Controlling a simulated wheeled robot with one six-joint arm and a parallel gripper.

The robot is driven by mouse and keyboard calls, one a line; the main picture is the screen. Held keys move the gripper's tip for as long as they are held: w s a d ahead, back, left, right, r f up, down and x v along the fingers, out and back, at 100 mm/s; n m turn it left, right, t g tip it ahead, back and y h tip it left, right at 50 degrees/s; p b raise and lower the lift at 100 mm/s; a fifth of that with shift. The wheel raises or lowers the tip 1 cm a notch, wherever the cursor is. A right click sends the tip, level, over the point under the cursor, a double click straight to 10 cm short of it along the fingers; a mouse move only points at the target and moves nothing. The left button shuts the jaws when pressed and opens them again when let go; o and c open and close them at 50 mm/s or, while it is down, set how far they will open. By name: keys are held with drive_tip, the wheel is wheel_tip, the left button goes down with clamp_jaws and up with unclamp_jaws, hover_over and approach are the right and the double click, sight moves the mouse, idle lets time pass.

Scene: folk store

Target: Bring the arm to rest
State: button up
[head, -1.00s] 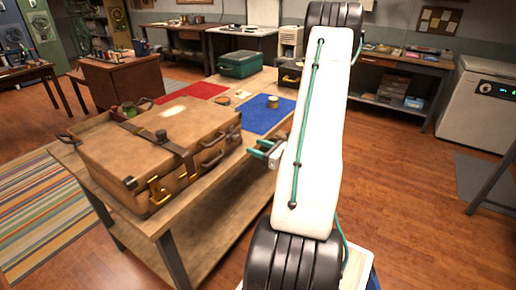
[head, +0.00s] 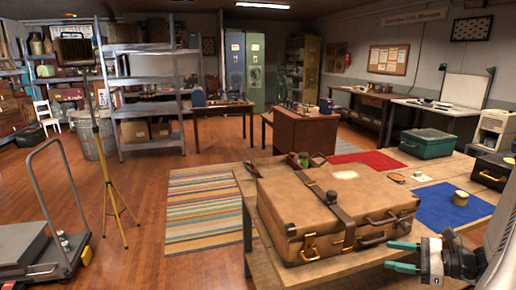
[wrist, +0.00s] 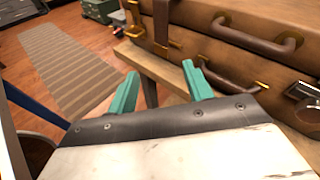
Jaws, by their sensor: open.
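My gripper (head: 403,256) shows at the lower right of the head view, its two teal fingers spread apart and pointing left. In the wrist view the same open fingers (wrist: 160,92) have nothing between them. They are near the front edge of the wooden table (head: 345,268), beside a brown leather suitcase (head: 335,212). The suitcase lies shut on the table with straps, handles and brass latches. I cannot tell how far the fingers are from it. Most of my arm is cut off at the right edge of the head view.
On the table are a red mat (head: 370,161), a blue mat (head: 440,208), a green case (head: 427,143) and a small round tin (head: 460,198). A flatbed cart (head: 30,245) and yellow tripod (head: 112,200) stand left.

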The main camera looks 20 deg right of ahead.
drive_tip(key=s+a+r+n+g+h, duration=0.5)
drive_tip(key=a+r+n, duration=0.4)
drive_tip(key=a+n, duration=0.3)
drive_tip(key=s+a+r+n+g+h, duration=0.5)
drive_tip(key=s+a+r+n, duration=0.2)
drive_tip(key=a+n, duration=0.5)
wheel_tip(320, 180, up, 3)
drive_tip(key=shift+s+a+f+n, duration=0.15)
drive_tip(key=shift+s+a+n, duration=0.2)
drive_tip(key=shift+n, duration=0.45)
